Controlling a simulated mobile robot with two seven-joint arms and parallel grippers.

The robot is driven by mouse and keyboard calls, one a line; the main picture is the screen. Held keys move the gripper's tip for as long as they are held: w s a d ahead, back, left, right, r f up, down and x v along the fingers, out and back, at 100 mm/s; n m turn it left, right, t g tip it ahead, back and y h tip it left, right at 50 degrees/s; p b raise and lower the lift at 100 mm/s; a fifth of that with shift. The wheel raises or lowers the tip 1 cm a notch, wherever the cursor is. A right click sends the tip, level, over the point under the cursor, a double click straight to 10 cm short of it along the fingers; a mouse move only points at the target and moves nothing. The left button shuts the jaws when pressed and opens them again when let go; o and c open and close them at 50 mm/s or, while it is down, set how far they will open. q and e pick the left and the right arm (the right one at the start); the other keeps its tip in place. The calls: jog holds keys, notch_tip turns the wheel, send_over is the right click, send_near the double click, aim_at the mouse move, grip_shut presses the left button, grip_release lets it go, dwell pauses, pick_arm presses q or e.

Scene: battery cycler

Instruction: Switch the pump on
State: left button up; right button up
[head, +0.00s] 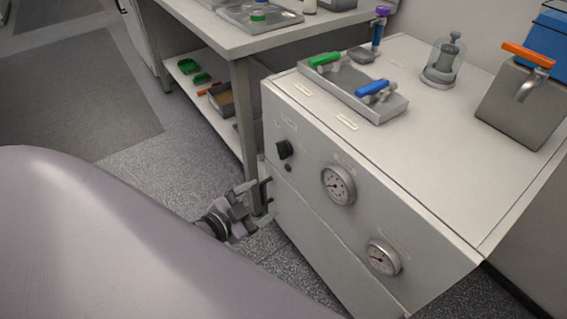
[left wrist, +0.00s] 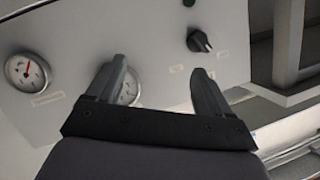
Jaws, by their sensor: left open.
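A small dark round lamp or button (head: 287,167) is just below the knob. My left gripper (head: 262,196) is open and empty, beside the panel's left edge and lower than the knob. It also shows in the left wrist view (left wrist: 161,85), fingers towards the panel, apart from the knob. My right gripper is not in view.
Two dial gauges, one upper (head: 338,185) and one lower (head: 383,257), stick out of the panel. The cabinet top holds a valve block (head: 352,95) with green and blue handles. A table (head: 222,38) with a lower shelf stands behind left.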

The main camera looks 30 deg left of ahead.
aim_at(279, 153)
pick_arm(q)
jog(key=shift+w+a+m+t+h+b, duration=1)
jog(key=shift+w+a+m+h+b, duration=1.2)
jog(key=shift+w+a+m+b, duration=3.1)
jog(key=shift+n, duration=0.7)
jog(key=shift+w+d+f+b, duration=0.2)
jog(key=shift+w+d+b, duration=0.55)
jog(key=shift+w+d, duration=0.65)
jog(key=shift+w+d+f+b, duration=0.2)
jog(key=shift+w+d+b, duration=0.55)
jog(key=shift+w+d, duration=0.6)
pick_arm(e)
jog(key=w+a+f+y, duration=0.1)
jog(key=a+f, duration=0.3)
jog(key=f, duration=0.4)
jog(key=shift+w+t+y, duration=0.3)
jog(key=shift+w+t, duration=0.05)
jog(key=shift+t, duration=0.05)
pick_arm(q)
jog(key=shift+w+a, duration=0.1)
jog(key=shift+c, duration=0.3)
jog(key=c, duration=1)
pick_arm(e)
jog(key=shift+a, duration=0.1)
